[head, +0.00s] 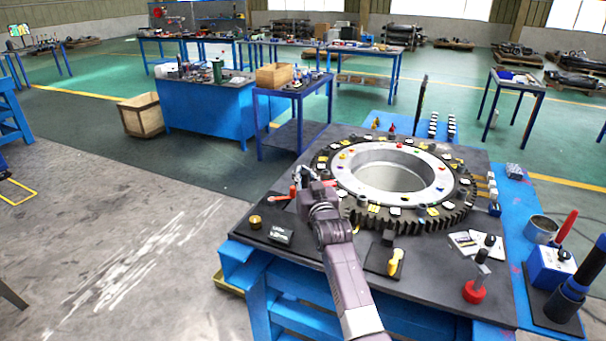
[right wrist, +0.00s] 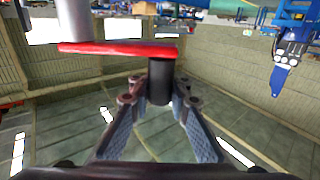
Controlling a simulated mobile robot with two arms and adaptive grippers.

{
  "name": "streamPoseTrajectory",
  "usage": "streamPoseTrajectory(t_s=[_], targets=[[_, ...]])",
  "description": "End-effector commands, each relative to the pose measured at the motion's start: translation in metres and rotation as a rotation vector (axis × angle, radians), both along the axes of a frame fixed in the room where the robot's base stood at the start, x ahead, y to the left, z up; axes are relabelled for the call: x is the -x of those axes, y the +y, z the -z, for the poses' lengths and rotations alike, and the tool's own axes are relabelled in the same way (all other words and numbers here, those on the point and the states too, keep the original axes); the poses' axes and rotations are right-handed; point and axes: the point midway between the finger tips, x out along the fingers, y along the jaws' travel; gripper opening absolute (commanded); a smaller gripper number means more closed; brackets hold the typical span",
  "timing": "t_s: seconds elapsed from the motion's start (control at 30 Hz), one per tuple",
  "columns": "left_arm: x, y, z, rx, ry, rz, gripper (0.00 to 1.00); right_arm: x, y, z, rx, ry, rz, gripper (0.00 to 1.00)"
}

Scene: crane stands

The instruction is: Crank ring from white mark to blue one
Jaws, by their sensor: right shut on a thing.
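The large toothed ring (head: 458,213) lies flat on the dark table plate. Its dark outer band carries white and yellow marks, and its pale inner face carries small coloured ones. I cannot tell which white and blue marks are meant. A red crank arm (head: 281,196) is at the ring's left side; in the right wrist view the red arm (right wrist: 115,49) joins a grey shaft (right wrist: 73,18). My right gripper (head: 306,182) is at the crank, partly hiding it. In the right wrist view its fingers (right wrist: 160,100) are shut around the dark crank handle (right wrist: 160,82). My left gripper is not in view.
A grey can (head: 541,229) and blue box (head: 551,267) stand right. The floor at left is open.

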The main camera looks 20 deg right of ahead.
Motion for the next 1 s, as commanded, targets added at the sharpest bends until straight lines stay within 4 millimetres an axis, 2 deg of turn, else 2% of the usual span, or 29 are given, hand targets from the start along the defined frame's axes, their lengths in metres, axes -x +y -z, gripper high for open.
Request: streamPoseTrajectory(t_s=[0.67, 0.7, 0.8, 0.9, 1.0], targets=[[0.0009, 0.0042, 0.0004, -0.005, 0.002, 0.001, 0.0, 0.0009, 0.0014, 0.0077, -0.002, 0.014, -0.002, 0.0], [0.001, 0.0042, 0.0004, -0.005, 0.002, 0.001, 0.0, 0.0009, 0.0014, 0.0079, -0.002, 0.014, -0.002, 0.16], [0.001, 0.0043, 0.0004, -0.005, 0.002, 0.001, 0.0, 0.0007, 0.0012, 0.0067, -0.002, 0.012, -0.002, 0.27], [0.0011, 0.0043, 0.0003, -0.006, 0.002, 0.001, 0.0, 0.0005, 0.001, 0.0051, -0.001, 0.009, -0.001, 0.36], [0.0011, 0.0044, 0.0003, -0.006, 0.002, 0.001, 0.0, 0.0005, 0.0008, 0.0041, -0.001, 0.007, -0.001, 0.36]])
